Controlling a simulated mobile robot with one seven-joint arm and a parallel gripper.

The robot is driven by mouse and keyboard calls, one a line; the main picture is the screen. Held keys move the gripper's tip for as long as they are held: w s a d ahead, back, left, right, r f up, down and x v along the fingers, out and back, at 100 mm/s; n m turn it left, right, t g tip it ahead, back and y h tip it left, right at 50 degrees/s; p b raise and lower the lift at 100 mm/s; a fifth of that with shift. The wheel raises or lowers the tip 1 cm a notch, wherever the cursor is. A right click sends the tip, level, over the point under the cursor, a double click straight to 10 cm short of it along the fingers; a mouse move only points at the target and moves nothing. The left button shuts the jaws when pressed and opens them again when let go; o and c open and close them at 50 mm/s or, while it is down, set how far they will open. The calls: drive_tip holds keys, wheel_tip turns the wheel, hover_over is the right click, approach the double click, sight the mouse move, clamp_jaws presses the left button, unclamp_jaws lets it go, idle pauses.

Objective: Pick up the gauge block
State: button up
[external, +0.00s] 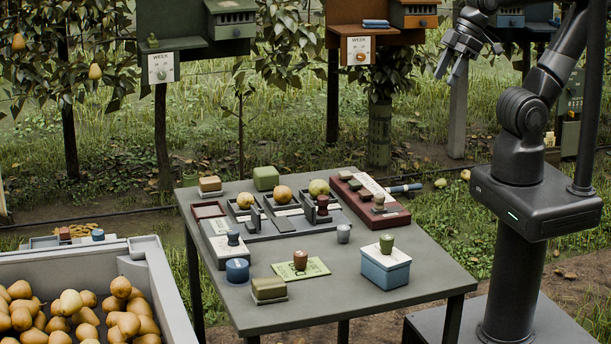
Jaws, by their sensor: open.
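No thing on the grey table (365,284) is clearly marked as the gauge block. Block-like things there are a green rounded block (266,178) at the back, a tan-topped block (210,184) at the back left, and an olive block (268,288) on a pale base at the front left. I cannot tell which of them, if any, is the gauge block. My gripper (449,75) is open and empty. It hangs high at the upper right, well above and apart from the table.
A dark red case (385,218) is behind right, a blue box (386,270) front right. Small stampers stand between. A pear-filled crate (165,297) is at left. Posts and cabinets stand behind.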

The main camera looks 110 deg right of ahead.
drive_tip(key=shift+o, duration=0.2)
idle(0.3)
drive_tip(key=m+g+h, duration=0.1)
drive_tip(key=m, duration=0.2)
hover_over(238, 263)
drive_tip(key=s+a, duration=0.1)
drive_tip(key=s, duration=0.4)
wheel_tip(238, 263, down, 26)
drive_tip(key=x, duration=0.6)
drive_tip(key=shift+w+a+f, duration=0.1)
drive_tip(key=shift+w, duration=0.05)
drive_tip(key=shift+x, duration=2.75)
drive_tip(key=shift+w, duration=0.2)
